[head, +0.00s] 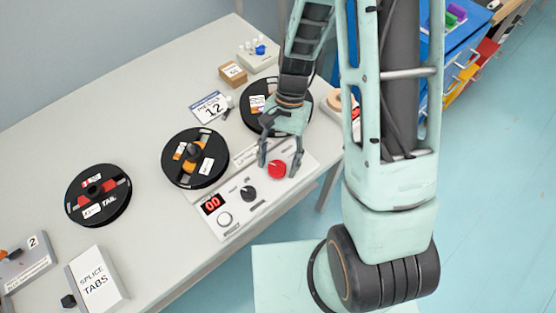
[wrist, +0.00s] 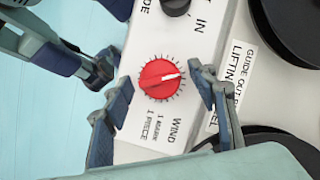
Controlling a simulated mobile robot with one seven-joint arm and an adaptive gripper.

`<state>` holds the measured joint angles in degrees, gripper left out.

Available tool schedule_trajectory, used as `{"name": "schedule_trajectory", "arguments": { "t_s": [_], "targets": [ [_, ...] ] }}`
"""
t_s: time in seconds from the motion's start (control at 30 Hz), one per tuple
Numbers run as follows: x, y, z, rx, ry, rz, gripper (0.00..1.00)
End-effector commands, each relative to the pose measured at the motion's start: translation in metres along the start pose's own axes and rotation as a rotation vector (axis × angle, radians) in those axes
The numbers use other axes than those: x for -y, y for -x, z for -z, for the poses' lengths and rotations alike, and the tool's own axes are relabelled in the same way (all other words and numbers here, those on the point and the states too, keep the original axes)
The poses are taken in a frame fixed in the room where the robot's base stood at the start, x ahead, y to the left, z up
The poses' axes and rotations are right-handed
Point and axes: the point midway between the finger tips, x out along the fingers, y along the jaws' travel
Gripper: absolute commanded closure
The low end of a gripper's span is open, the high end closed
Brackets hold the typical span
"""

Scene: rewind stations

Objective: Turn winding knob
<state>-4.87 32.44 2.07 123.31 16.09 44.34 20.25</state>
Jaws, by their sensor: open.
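The winding knob is a round red dial (head: 277,169) on the white control panel (head: 232,216). In the wrist view the red knob (wrist: 158,80) has a pale pointer line aimed right and slightly up, with tick marks around it and "WIND" printed below. My gripper (head: 278,173) is open, with one finger on each side of the knob. In the wrist view my gripper's fingers (wrist: 158,78) stand apart, with a visible gap between each fingertip and the knob. Their exact height over the panel is hard to tell.
The panel also has a black knob (head: 248,193) and a red display (head: 212,204) reading 00. Black reels stand at the middle (head: 208,165) and left (head: 112,212); another (head: 255,112) is partly behind my gripper. A SPLICE TABS box (head: 97,280) stands near the front left.

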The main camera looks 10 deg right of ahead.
Motion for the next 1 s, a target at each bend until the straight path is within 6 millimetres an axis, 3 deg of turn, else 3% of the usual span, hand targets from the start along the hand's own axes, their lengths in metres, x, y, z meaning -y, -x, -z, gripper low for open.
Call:
{"name": "schedule_trajectory", "arguments": {
  "t_s": [0.17, 0.63, 0.8, 1.0],
  "targets": [
    [0.001, 0.012, 0.001, -0.003, 0.001, 0.002, 0.47],
    [0.000, 0.103, 0.001, -0.004, 0.000, 0.002, 0.47],
    [0.000, 0.118, 0.000, -0.001, 0.000, 0.001, 0.47],
    [0.000, 0.121, 0.000, -0.001, 0.000, 0.000, 0.47]
  ]
}}
